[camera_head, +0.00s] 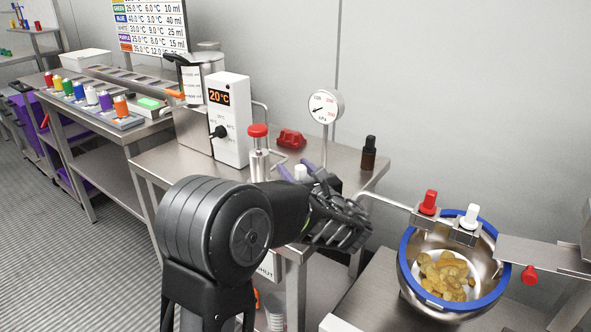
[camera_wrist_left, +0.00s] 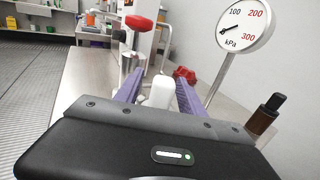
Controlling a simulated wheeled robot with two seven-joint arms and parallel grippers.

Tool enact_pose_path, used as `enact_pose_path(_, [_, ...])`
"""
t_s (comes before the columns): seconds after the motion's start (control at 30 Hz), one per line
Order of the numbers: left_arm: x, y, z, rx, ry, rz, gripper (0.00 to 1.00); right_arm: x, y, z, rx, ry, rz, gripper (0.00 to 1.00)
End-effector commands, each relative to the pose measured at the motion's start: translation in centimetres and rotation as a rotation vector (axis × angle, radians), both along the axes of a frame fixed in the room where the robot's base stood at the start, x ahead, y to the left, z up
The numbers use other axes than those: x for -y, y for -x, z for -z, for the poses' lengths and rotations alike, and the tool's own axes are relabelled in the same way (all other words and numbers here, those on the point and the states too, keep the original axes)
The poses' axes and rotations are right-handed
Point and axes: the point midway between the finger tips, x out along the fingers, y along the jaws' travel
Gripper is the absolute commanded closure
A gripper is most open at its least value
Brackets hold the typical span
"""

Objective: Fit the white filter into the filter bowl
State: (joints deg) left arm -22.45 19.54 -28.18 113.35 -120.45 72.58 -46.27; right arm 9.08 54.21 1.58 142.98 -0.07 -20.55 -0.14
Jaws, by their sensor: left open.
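A white, rounded piece, which looks like the white filter (camera_wrist_left: 160,91), stands upright between the two purple fingers of my left gripper (camera_wrist_left: 158,74) in the left wrist view. The gripper is open, with a finger on each side; I cannot tell whether either touches the piece. In the head view my left gripper (camera_head: 296,171) is over the middle steel table, and only a little of the white piece (camera_head: 301,172) shows. I cannot clearly make out the filter bowl; a translucent cup-like thing (camera_head: 276,312) shows low behind my arm. My right gripper is out of view.
A red-capped valve (camera_head: 258,140) and white 20 °C controller (camera_head: 229,120) stand left of the gripper. A red part (camera_head: 291,139), pressure gauge (camera_head: 325,106) and dark bottle (camera_head: 368,153) are behind it. A blue-rimmed drum (camera_head: 405,262) with chips is right.

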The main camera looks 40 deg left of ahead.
Motion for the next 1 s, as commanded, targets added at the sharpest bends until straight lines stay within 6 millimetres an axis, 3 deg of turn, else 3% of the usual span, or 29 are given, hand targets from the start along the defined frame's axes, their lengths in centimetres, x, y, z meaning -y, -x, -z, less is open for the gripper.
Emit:
enact_pose_path(0.23, [1.1, 0.5, 0.0, 0.0, 0.002, 0.002, 0.53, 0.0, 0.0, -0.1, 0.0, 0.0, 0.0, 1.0])
enact_pose_path(0.6, [6.0, 3.0, 0.0, 0.0, -0.001, 0.005, 0.53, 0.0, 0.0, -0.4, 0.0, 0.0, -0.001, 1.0])
enact_pose_path(1.0, [6.8, 3.8, 0.0, 0.0, 0.0, 0.0, 0.53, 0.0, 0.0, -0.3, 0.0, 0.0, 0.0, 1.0])
